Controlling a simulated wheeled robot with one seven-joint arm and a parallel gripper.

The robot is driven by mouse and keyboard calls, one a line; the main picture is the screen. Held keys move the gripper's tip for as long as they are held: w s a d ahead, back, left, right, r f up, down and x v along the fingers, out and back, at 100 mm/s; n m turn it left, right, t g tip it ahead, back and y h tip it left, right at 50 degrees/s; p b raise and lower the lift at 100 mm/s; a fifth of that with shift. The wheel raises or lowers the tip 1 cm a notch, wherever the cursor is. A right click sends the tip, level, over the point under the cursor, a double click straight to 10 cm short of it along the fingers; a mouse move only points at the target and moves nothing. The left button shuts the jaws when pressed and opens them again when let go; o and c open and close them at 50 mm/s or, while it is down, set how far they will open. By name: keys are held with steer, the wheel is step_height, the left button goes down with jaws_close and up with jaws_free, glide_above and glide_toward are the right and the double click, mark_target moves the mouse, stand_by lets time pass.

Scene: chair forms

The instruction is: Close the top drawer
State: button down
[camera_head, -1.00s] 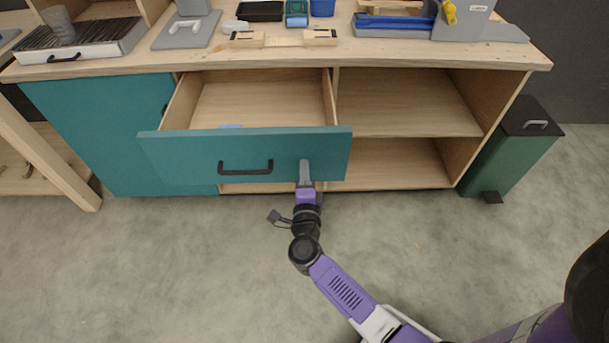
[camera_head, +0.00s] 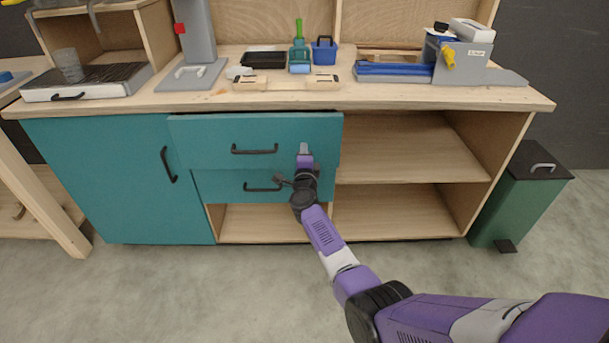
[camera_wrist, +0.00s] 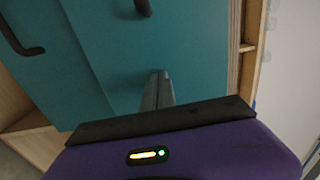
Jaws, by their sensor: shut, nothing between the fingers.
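The top drawer (camera_head: 222,140) has a teal front with a black bar handle (camera_head: 254,150).
A teal door (camera_head: 110,180) stands left of the drawers. Open shelves (camera_head: 400,160) lie to the right, and a green bin (camera_head: 520,195) stands beyond them. The worktop (camera_head: 210,100) holds several tools and boxes. The floor in front is clear.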

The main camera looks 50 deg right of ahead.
mark_target(304, 139)
steer(key=b+x, duration=0.3)
steer(key=x, duration=0.2)
steer(key=shift+w+d+f, duration=0.1)
steer(key=shift+w+d, duration=0.15)
steer(key=shift+d, duration=0.05)
steer(key=shift+w+d+r, duration=0.1)
steer(key=shift+r, duration=0.2)
steer(key=shift+r, duration=0.1)
